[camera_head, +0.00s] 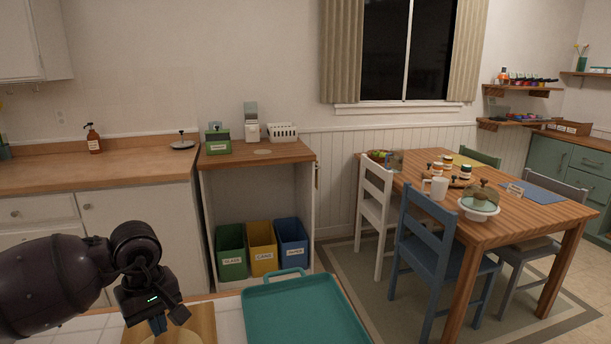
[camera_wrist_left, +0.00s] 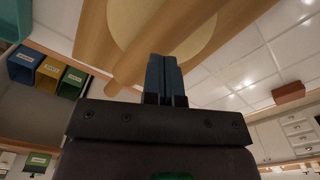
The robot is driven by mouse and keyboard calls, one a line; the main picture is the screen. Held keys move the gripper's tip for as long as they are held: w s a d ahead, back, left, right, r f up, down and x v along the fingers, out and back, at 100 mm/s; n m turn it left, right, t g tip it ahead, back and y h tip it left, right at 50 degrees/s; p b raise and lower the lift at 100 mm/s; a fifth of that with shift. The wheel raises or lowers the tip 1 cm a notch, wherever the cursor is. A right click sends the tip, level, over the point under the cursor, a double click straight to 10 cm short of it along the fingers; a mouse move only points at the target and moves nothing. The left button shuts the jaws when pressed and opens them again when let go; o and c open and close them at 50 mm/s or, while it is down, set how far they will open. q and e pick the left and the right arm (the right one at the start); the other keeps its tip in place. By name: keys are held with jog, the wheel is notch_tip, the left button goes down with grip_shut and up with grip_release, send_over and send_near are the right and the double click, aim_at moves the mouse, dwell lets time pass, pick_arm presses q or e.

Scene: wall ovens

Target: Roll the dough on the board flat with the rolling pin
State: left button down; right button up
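The wooden board (camera_head: 201,318) lies on the counter at the bottom of the head view, cut off by the frame edge. The pale, round dough (camera_wrist_left: 150,22) lies flat on the board in the left wrist view, partly cut off. My left gripper (camera_head: 160,325) points down over the board's left side. Its blue fingers (camera_wrist_left: 165,58) are close together, in front of the bar, with nothing visible between them. Whether they touch the bar cannot be told. My right gripper is out of view.
A teal tray (camera_head: 302,312) lies right of the board. Green, yellow (camera_head: 262,248) and blue bins stand in the open cabinet behind. A dining table (camera_head: 500,220) with chairs stands to the right.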

aim_at(164, 341)
pick_arm(q)
jog(key=shift+f, duration=0.3)
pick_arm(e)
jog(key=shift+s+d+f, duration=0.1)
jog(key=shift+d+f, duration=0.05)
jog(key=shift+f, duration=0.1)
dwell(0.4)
pick_arm(q)
jog(key=shift+f+b, duration=0.5)
jog(key=shift+f, duration=0.1)
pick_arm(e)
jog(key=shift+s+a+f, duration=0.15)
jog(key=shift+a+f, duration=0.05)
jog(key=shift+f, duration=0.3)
pick_arm(q)
jog(key=shift+f, duration=0.4)
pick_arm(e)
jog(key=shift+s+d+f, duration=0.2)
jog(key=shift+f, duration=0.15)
pick_arm(q)
jog(key=shift+s+a+f+b, duration=0.2)
jog(key=shift+s+a+b, duration=0.1)
jog(key=shift+a, duration=0.3)
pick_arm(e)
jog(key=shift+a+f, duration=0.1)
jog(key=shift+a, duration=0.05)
